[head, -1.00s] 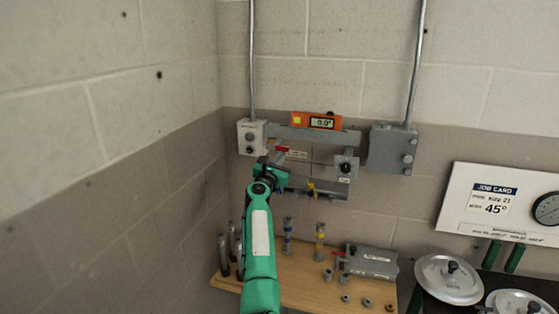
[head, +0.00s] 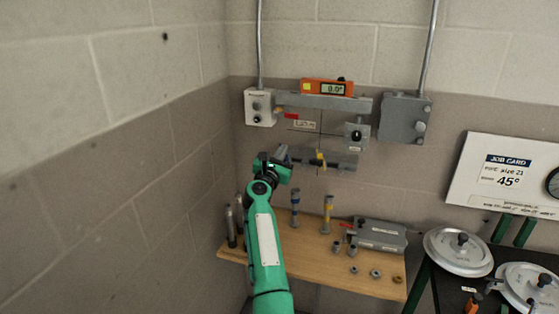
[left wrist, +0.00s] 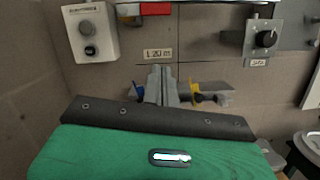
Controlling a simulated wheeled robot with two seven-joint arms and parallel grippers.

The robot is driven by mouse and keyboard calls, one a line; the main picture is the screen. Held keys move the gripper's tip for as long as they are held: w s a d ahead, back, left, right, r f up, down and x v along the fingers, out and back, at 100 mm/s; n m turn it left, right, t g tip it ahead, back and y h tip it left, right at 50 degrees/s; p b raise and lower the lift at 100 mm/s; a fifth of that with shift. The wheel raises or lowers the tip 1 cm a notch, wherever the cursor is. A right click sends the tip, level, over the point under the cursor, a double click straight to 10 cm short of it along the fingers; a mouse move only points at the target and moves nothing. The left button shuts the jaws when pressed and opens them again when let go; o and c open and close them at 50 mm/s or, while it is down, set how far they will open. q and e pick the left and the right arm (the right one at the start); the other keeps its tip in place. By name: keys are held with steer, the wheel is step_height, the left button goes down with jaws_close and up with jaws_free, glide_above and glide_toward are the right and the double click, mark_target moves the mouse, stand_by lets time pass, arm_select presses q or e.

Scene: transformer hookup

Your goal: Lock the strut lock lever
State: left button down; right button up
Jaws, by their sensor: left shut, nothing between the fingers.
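A wall fixture has a grey upper rail (head: 325,103) and a lower grey bar (head: 325,160). A small red part (head: 291,115), perhaps a lever, sits under the rail at the left; it shows at the top of the left wrist view (left wrist: 152,9). A box with a black knob (head: 356,133) hangs from the rail's right end. I cannot tell for sure which part is the strut lock lever. My left gripper (head: 285,153) is shut and empty, below the red part. In the left wrist view its fingers (left wrist: 162,84) point at the wall, before the lower bar.
An orange level (head: 327,88) reading 0.0° sits on the rail. A wooden shelf (head: 310,263) below carries posts and small fittings. Round lids (head: 458,251) lie at right.

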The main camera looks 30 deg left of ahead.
arm_select(q)
steer(key=shift+v, duration=1)
